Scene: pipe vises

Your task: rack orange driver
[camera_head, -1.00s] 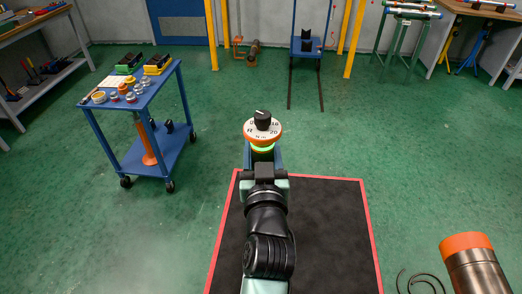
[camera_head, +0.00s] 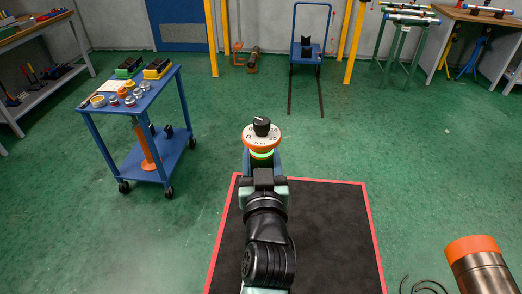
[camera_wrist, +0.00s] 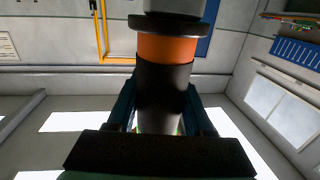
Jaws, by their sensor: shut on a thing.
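My gripper (camera_head: 263,170) is in the middle of the head view, above the black mat. It is shut on the orange driver (camera_head: 262,144), whose end shows a white dial with numbers, an orange rim and a black knob. In the wrist view my gripper (camera_wrist: 162,108) has a dark finger on each side of the driver. There the driver shows a black sleeve (camera_wrist: 163,85), an orange band and a grey end beyond a dark flange. Its lower part is hidden by the gripper. I cannot make out a rack for it for certain.
A blue trolley (camera_head: 306,52) stands between yellow posts. An orange-topped metal cylinder (camera_head: 480,270) is at lower right. Green floor ahead is free.

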